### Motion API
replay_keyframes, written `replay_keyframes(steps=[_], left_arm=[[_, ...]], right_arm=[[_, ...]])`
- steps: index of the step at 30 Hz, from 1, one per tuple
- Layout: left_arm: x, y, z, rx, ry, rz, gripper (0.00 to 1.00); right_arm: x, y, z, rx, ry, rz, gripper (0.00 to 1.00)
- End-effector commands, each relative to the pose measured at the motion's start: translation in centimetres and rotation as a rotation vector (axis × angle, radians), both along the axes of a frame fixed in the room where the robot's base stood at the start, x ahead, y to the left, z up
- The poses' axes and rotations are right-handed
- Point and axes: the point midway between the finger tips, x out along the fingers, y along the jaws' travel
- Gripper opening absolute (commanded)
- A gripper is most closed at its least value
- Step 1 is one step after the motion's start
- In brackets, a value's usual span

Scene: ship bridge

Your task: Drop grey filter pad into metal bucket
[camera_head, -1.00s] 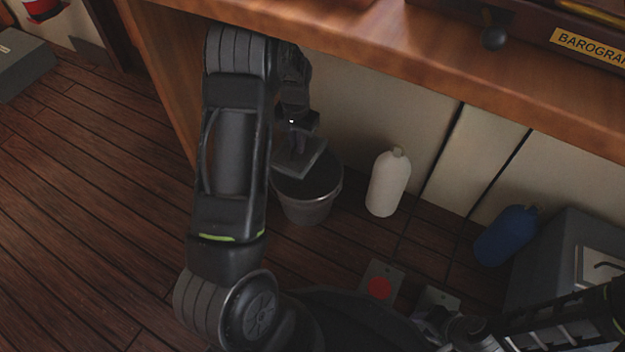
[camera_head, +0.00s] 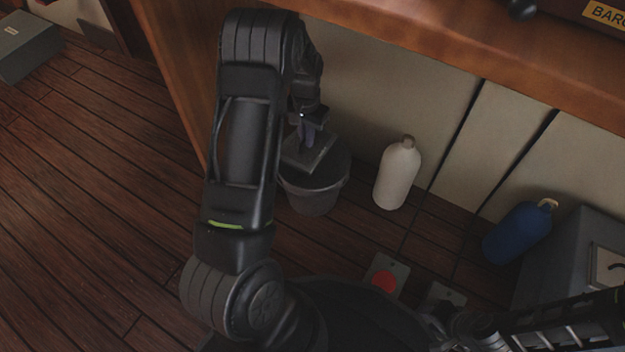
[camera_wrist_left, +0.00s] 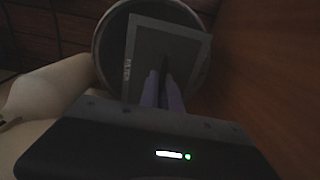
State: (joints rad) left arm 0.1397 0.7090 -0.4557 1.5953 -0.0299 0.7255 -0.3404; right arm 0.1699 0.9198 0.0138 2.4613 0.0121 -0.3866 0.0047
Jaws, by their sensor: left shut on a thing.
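The grey filter pad (camera_head: 304,153) is a flat square plate held in my left gripper (camera_head: 307,139) over the mouth of the metal bucket (camera_head: 315,196). The bucket stands on the floor below the wooden counter. In the left wrist view the pad (camera_wrist_left: 188,45), with lettering along one edge, covers much of the bucket's round opening, and the bucket's rim (camera_wrist_left: 98,45) shows around it. My left gripper's fingers (camera_wrist_left: 163,84) are shut on the pad. The gap between pad and rim is hard to judge. My right gripper (camera_head: 445,318) shows partly at the bottom; its jaws are unclear.
A white bottle (camera_head: 398,173) stands right of the bucket. A plate with a red spot (camera_head: 386,275) lies on the floor. The wooden counter (camera_head: 400,45) overhangs the bucket.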

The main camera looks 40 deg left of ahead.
Motion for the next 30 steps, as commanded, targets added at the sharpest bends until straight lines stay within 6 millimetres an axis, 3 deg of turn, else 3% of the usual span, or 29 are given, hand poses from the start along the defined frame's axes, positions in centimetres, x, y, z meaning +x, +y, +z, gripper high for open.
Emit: replay_keyframes(steps=[1,6,17,18,24,27,30], left_arm=[[0.0,0.0,-1.1,0.0,0.0,0.0,0.0],[0.0,0.0,-2.4,0.0,0.0,0.0,0.0],[0.0,0.0,-2.6,0.0,0.0,0.0,0.0],[0.0,0.0,-2.6,0.0,0.0,0.0,0.09],[0.0,0.0,-2.6,0.0,0.0,0.0,0.25],[0.0,0.0,-2.6,0.0,0.0,0.0,0.33],[0.0,0.0,-2.6,-0.001,0.0,0.0,0.33]], right_arm=[[0.1,0.0,-0.9,0.001,-0.001,-0.001,0.36],[0.3,-0.1,-1.7,0.003,-0.001,-0.002,0.36],[0.3,-0.1,-1.8,0.004,-0.001,-0.002,0.36],[0.3,-0.1,-1.8,0.004,-0.001,-0.002,0.36],[0.3,-0.1,-1.8,0.004,-0.001,-0.002,0.36],[0.3,-0.1,-1.8,0.004,-0.001,-0.002,0.36],[0.3,-0.1,-1.8,0.004,-0.001,-0.002,0.36]])
